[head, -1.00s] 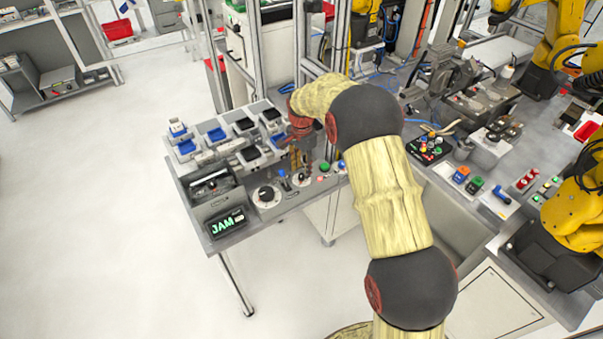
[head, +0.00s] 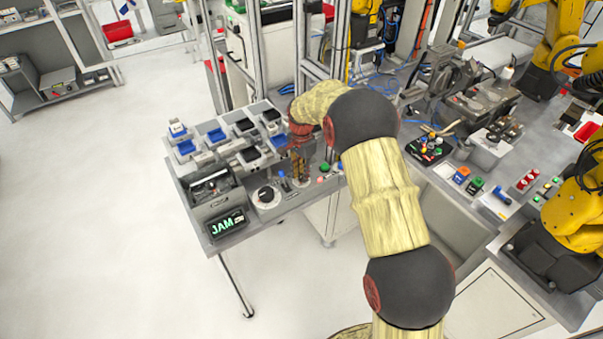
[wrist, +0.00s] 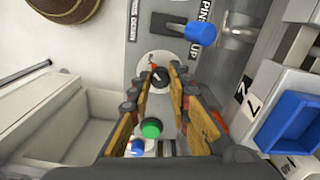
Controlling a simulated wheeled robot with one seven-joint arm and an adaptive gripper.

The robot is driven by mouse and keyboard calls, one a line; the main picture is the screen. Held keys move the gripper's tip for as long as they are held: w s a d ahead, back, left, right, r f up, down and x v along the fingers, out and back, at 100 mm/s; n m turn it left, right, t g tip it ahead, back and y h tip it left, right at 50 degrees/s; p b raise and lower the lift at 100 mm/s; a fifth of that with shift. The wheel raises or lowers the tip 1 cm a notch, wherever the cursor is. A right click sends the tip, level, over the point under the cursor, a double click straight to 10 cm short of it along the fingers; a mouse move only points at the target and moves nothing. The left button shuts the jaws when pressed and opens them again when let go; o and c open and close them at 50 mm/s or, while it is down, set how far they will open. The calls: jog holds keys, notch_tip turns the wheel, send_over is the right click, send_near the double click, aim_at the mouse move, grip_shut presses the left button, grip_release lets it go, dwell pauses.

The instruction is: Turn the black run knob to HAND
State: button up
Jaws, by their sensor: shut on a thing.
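The black run knob (wrist: 160,78) sits on a round white dial plate (wrist: 181,75) on a grey panel in the wrist view. A pale line marks its face; I cannot read its setting. My gripper (wrist: 162,71) has its fingertips on both sides of the knob and is shut on it. In the head view my gripper (head: 301,176) reaches down to the panel at the table's left end. Its fingers hide most of this knob there, and part of the white dial (head: 302,182) shows below them.
A blue-tipped lever (wrist: 200,33) stands close beside the knob, and a green button (wrist: 151,128) lies between the fingers' bases in view. Another black knob (head: 266,193), a JAM display (head: 227,223) and blue-lined bins (head: 186,147) are nearby. The floor at left is clear.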

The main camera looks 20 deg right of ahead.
grip_shut()
jog(key=shift+r+n, duration=0.1)
jog(key=shift+n, duration=0.2)
jog(key=n+p, duration=0.1)
jog(key=n, duration=0.2)
jog(key=shift+n+p, duration=0.3)
jog(key=shift+n, duration=0.1)
jog(key=n+p, duration=0.1)
jog(key=n, duration=0.3)
jog(key=shift+n, duration=0.3)
jog(key=n, duration=0.4)
jog(key=shift+w+p, duration=0.1)
jog(key=shift+p, duration=0.3)
jog(key=shift+n, duration=2.5)
jog(key=o, duration=0.6)
grip_release()
